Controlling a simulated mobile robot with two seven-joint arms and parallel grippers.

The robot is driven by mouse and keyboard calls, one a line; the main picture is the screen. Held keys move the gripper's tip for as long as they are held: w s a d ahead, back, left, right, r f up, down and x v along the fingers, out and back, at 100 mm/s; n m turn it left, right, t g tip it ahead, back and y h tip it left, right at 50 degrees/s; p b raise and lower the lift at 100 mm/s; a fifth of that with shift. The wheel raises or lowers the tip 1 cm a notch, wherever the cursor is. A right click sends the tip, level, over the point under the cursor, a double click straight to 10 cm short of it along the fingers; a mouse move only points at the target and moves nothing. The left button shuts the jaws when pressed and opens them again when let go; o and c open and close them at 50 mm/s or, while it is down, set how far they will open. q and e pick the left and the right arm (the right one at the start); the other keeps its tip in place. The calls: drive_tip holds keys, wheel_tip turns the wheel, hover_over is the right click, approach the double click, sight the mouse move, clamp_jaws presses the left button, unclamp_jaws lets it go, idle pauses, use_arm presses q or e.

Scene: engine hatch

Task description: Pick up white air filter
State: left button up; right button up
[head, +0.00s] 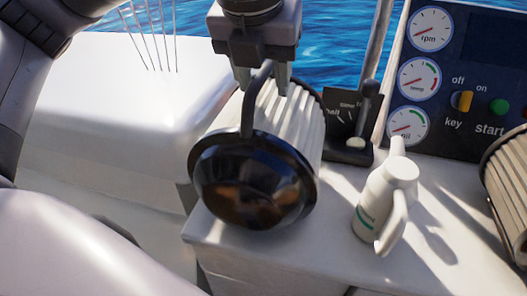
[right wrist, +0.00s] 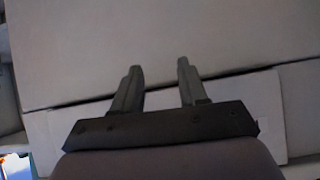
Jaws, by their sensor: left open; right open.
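A white air filter (head: 292,122) with a pleated body and a glossy black end cap (head: 252,182) lies on its side on the white ledge, cap towards me. A dark handle rises from the cap. My left gripper (head: 263,82) is just above the filter, pointing down, with its fingers open on either side of the handle's top. I cannot tell whether they touch it. My right gripper (right wrist: 159,70) shows in the right wrist view, open and empty, in front of pale flat surfaces. The filter is not in that view.
A white jug (head: 376,205) with a green band stands right of the filter. A black throttle lever box (head: 350,125) is behind it. A second, tan pleated filter (head: 510,190) sits at the right edge. A gauge panel (head: 460,75) stands behind. The white ledge (head: 310,245) is clear in front.

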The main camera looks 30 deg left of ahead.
use_arm(q)
drive_tip(key=shift+f, duration=0.1)
idle(0.3)
clamp_jaws()
idle(1.3)
